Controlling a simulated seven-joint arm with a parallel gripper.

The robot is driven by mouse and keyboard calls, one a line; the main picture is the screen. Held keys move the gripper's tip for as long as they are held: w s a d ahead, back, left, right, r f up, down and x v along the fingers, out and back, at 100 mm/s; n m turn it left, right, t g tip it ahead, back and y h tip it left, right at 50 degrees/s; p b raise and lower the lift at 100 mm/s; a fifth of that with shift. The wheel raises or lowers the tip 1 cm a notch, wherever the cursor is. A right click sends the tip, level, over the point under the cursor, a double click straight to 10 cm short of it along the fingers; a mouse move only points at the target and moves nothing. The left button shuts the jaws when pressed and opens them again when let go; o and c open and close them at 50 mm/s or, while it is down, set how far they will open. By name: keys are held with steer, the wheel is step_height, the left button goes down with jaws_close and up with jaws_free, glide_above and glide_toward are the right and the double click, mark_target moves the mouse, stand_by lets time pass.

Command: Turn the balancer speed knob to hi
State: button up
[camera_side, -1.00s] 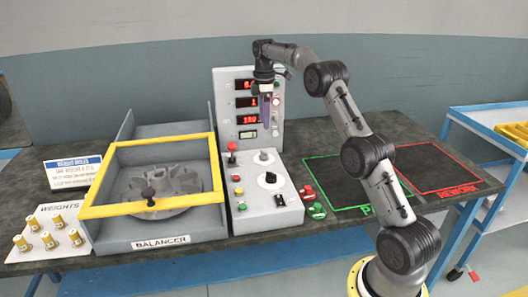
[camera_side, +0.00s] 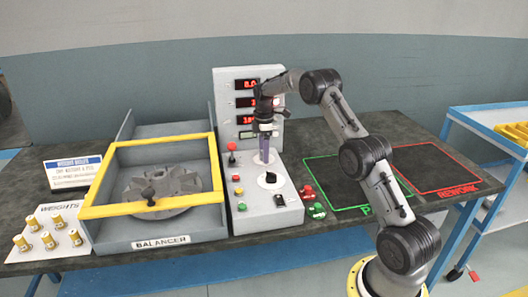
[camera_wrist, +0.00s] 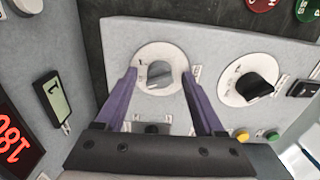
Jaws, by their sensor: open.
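The control box (camera_side: 246,202) on the bench carries two dial knobs on round white plates. The rear one is a grey knob (camera_wrist: 160,74); the front one is a black knob (camera_side: 270,178), also in the wrist view (camera_wrist: 254,87). Their labels are too small to read, so I cannot tell which is speed. My gripper (camera_side: 264,155) points down over the rear dial and hides most of it in the side view. In the wrist view my gripper (camera_wrist: 159,80) has its purple fingers apart, one on each side of the grey knob. Contact is not visible.
A display panel (camera_side: 227,110) with red digits stands behind the dials. A red knob (camera_side: 231,146) and several coloured buttons sit to their left. A black switch (camera_side: 279,200) is in front. The yellow-framed balancer (camera_side: 161,240) stands left; green and red marked areas lie right.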

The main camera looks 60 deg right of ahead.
jaws_close()
stand_by(0.3)
steer(key=shift+m, duration=0.3)
steer(key=m, duration=0.9)
steer(key=shift+m, duration=0.3)
stand_by(0.3)
steer(key=shift+r, duration=0.1)
jaws_free()
